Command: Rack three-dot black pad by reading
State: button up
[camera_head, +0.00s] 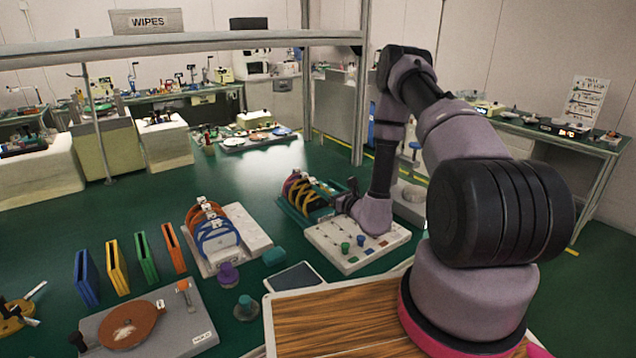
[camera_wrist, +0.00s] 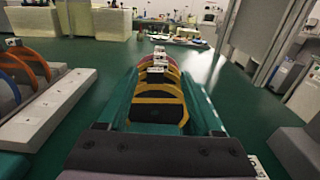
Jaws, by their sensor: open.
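Small white tags (camera_wrist: 158,58) stand above the row, too small to read. I cannot tell which pad has three dots. Nothing shows held between the fingers.
A white rack (camera_head: 250,235) with blue and orange arcs stands left of the teal rack. The pegged board (camera_head: 350,262) bears green and blue knobs. Coloured slotted holders (camera_head: 115,268) and a grey plate (camera_head: 190,325) with a brown disc lie further left. A beam (camera_head: 180,43) crosses overhead.

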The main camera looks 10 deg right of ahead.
jog(key=shift+v, duration=2.2)
jog(key=shift+r, duration=0.2)
jog(key=a+r+n+g+y, duration=0.2)
jog(key=a+r+n+y, duration=0.25)
jog(key=r, duration=0.55)
jog(key=s+a+r+n+g+y, duration=0.2)
jog(key=s+a+r+n+g, duration=0.3)
jog(key=s+r+n+g, duration=0.3)
jog(key=s+a+r+n+g+y, duration=0.3)
jog(key=s+a+r+n+g, duration=0.25)
jog(key=r, duration=0.45)
jog(key=s+d+r+n+g+h, duration=0.25)
jog(key=s+n+h, duration=0.2)
jog(key=s, duration=0.25)
jog(key=s+d+r+n+t+h, duration=0.5)
jog(key=s+d+r+t+h, duration=0.3)
jog(key=d, duration=0.5)
notch_tip(320, 180, up, 2)
jog(key=shift+s+r+t+h, duration=0.1)
jog(key=shift+s+t+h, duration=0.25)
jog(key=shift+h, duration=0.55)
